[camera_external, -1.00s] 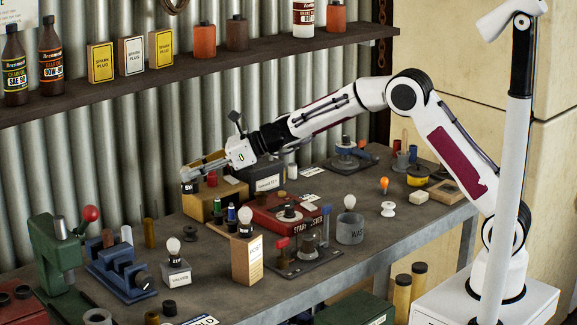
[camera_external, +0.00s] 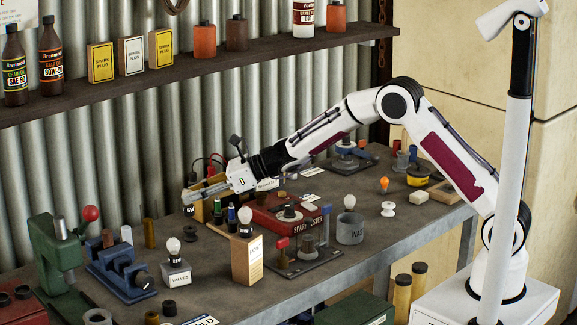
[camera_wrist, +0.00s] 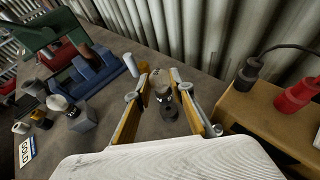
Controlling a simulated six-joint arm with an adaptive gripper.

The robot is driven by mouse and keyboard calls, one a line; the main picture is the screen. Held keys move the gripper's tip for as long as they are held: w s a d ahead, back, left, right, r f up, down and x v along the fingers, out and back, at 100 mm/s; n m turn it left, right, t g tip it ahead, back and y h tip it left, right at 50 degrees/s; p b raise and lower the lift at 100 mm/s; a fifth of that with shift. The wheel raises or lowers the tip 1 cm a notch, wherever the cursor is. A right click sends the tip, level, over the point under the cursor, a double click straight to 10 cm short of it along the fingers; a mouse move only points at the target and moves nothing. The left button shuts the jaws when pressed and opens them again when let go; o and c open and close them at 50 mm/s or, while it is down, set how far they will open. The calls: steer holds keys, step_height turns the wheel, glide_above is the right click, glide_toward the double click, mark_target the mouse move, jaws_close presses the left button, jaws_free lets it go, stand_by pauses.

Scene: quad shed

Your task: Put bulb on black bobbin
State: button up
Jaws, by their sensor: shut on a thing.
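My gripper (camera_external: 190,198) is low over the bench, left of the tan box. I cannot tell whether this is the bulb. Pale bulbs stand on the VALVES block (camera_external: 174,268), on the tall tan box (camera_external: 246,262) and at the grey can (camera_external: 350,232). An orange bulb (camera_external: 384,183) stands farther right. A small black cylinder (camera_external: 169,308) sits near the front edge; I cannot tell if it is the black bobbin.
The tan box with black plug (camera_wrist: 248,76) and red plug (camera_wrist: 294,94) is close on the right in the wrist view. The blue vice-like tool (camera_external: 122,270) and green press (camera_external: 55,255) stand at left. A white spool (camera_external: 388,209) stands at right.

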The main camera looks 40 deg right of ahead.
steer(key=shift+f, duration=1.85)
steer(key=shift+f, duration=0.1)
steer(key=o, duration=1.1)
steer(key=shift+s+d+r, duration=0.15)
steer(key=shift+d+r, duration=0.1)
steer(key=v, duration=1.1)
steer(key=shift+s, duration=0.2)
steer(key=shift+d, duration=0.1)
